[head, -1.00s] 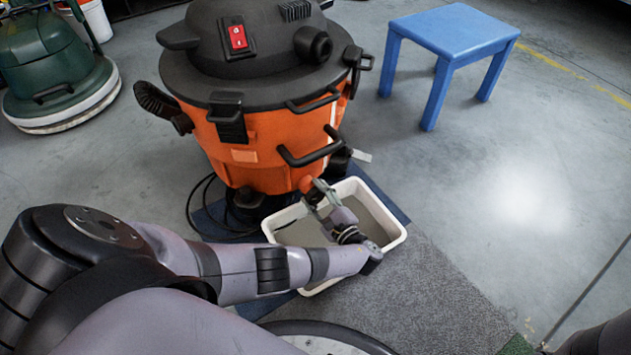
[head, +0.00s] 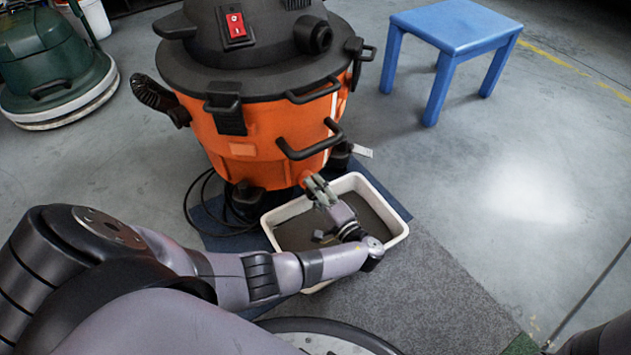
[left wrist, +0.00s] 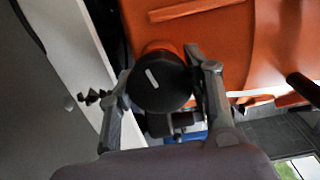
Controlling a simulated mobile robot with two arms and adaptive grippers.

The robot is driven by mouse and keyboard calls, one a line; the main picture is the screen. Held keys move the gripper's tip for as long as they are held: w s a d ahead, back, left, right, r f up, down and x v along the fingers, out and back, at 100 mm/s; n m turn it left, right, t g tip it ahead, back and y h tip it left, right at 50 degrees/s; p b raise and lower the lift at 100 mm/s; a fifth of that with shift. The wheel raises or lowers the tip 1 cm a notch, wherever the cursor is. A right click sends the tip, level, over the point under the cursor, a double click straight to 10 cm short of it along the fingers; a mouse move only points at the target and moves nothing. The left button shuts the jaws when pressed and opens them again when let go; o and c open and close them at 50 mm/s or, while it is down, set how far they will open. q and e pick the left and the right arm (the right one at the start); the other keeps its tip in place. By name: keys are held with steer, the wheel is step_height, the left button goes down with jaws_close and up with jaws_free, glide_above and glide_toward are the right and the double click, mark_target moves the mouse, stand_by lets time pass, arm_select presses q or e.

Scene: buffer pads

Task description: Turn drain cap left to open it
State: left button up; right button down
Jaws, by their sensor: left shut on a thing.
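The orange vacuum drum (head: 262,150) with a black lid stands at the centre of the head view. Its drain outlet sits low on the front. In the left wrist view the drain cap (left wrist: 161,88) is a round black disc with a short white mark, tilted off vertical. My left gripper (head: 316,186) is shut on the cap. Its two grey fingers also show in the left wrist view (left wrist: 160,68), one on each side of the cap. In the head view the fingers hide the cap. My right gripper is not in view.
A white tray (head: 392,226) is under the outlet and my left wrist, with a dark brownish surface inside. Black cable loops lie left of it. A blue stool (head: 455,30) and a green floor machine (head: 50,65) stand farther back. Open floor lies right.

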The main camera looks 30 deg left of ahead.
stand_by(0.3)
arm_select(q)
steer(key=o, duration=1.2)
steer(key=shift+c, duration=0.2)
